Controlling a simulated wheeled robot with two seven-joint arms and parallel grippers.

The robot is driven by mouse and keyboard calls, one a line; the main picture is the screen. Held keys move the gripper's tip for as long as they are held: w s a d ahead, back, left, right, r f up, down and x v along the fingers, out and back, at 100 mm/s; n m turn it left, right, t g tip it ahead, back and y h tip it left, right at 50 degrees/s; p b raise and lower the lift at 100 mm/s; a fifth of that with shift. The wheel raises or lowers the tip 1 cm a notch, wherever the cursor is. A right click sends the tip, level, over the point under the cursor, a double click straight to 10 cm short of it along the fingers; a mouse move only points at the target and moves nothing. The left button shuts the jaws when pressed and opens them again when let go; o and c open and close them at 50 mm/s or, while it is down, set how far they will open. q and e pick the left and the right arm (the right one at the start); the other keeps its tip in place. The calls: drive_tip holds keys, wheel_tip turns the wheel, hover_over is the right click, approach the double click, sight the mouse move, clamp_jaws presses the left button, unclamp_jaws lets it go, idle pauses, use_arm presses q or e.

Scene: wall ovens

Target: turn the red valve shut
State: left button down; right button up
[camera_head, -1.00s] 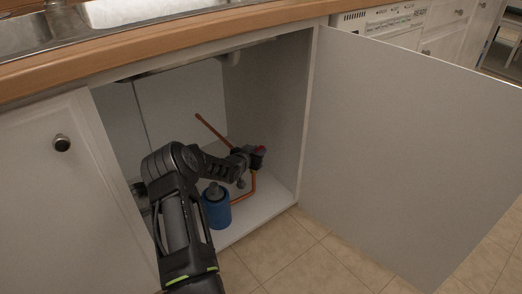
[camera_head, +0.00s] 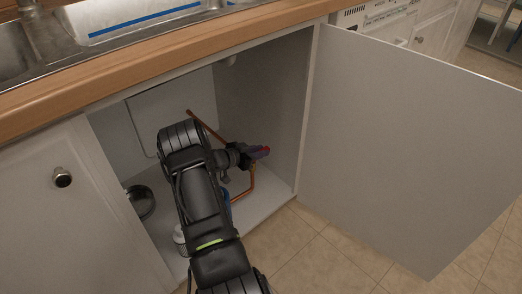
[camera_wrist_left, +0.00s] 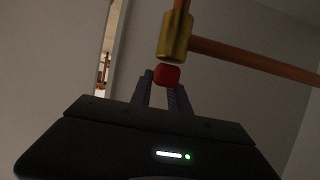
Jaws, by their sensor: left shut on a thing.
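The red valve (camera_wrist_left: 167,75) shows in the left wrist view as a small red knob just below a brass fitting on a copper pipe. My left gripper (camera_wrist_left: 165,88) has its two fingers on either side of the red knob and is shut on it. In the head view my left arm reaches into the open cabinet, and the left gripper (camera_head: 258,152) is at the red valve (camera_head: 266,149), of which only a little red shows. My right gripper is in neither view.
The copper pipe (camera_head: 250,185) bends down to the cabinet floor. A blue container (camera_head: 227,197) stands mostly hidden behind my arm. A dark pan (camera_head: 140,202) lies at the cabinet's left. The open door (camera_head: 405,150) bounds the right side, and the wooden counter (camera_head: 150,62) is above.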

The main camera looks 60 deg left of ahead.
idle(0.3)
use_arm(q)
drive_tip(key=c, duration=1.2)
unclamp_jaws()
drive_tip(key=shift+c, duration=0.2)
drive_tip(key=p+v, duration=0.2)
drive_tip(key=v, duration=0.5)
drive_tip(key=shift+s+r+p, duration=0.15)
drive_tip(key=shift+s+p, duration=0.2)
drive_tip(key=shift+p, duration=0.05)
